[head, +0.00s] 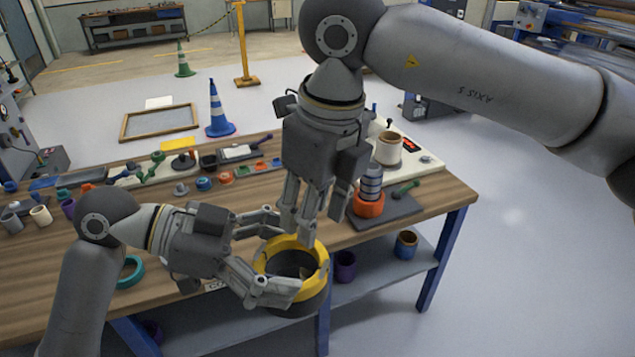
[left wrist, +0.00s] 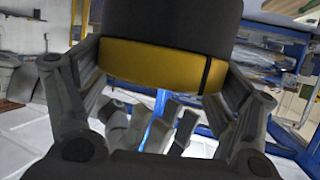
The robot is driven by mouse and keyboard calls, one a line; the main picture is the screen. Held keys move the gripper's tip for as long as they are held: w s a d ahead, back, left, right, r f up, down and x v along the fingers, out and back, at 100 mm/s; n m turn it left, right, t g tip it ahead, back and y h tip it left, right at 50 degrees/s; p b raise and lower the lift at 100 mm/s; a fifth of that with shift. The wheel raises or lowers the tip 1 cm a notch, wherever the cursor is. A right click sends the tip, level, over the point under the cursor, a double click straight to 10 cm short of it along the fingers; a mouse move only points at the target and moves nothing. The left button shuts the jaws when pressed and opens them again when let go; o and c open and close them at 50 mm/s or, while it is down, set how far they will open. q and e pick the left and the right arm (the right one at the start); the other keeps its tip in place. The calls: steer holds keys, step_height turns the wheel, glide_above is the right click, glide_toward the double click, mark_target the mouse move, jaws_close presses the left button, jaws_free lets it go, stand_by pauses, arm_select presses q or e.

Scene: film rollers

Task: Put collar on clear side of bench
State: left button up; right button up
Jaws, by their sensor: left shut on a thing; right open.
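The collar (head: 323,262), a wide ring with a yellow upper band and a black lower part, is held at the front edge of the bench (head: 60,262). My left gripper (head: 280,252) is shut on it from the left, with fingers on either side. In the left wrist view the collar (left wrist: 150,62) fills the top between the fingers (left wrist: 160,95). My right gripper (head: 312,225) is open and points down from above, its fingertips close to the collar's far rim. I cannot tell whether they touch it.
An orange-based grey post (head: 369,205) stands on a dark plate right of the collar. Small parts, including a blue one (head: 204,183), crowd the bench's back. A teal ring (head: 130,272) lies at the left front. Bare wood shows at the left front and right end.

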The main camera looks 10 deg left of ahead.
step_height(320, 180, down, 6)
steer(key=shift+w+a+f, duration=0.2)
steer(key=shift+a, duration=0.25)
steer(key=c, duration=0.9)
arm_select(q)
steer(key=o, duration=0.9)
arm_select(e)
jaws_close()
arm_select(q)
steer(key=shift+a, duration=0.1)
